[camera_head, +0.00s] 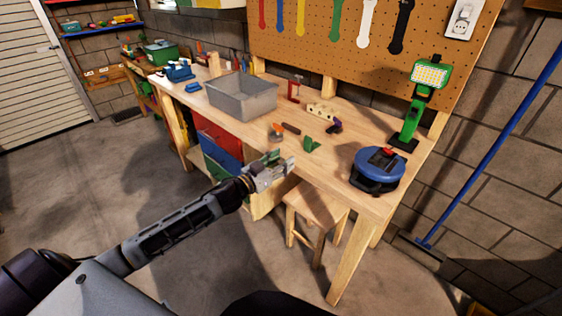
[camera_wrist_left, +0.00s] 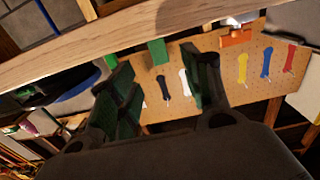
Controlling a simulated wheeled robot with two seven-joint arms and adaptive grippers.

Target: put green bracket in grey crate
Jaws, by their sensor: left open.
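The green bracket (camera_head: 311,145) lies on the wooden workbench near its front edge. It also shows in the left wrist view (camera_wrist_left: 157,51), between and beyond the fingers. The grey crate (camera_head: 241,98) stands on the bench further left, open at the top; no contents show in it. My left gripper (camera_head: 284,166) is in front of the bench edge, close to the bracket but apart from it. Its fingers (camera_wrist_left: 160,90) are open with nothing between them. My right gripper is not in view.
A blue round tool (camera_head: 378,170) and a green work lamp (camera_head: 412,105) stand right of the bracket. An orange-handled tool (camera_head: 287,128) and a red clamp (camera_head: 293,90) lie between bracket and crate. A wooden stool (camera_head: 316,205) stands below the bench front.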

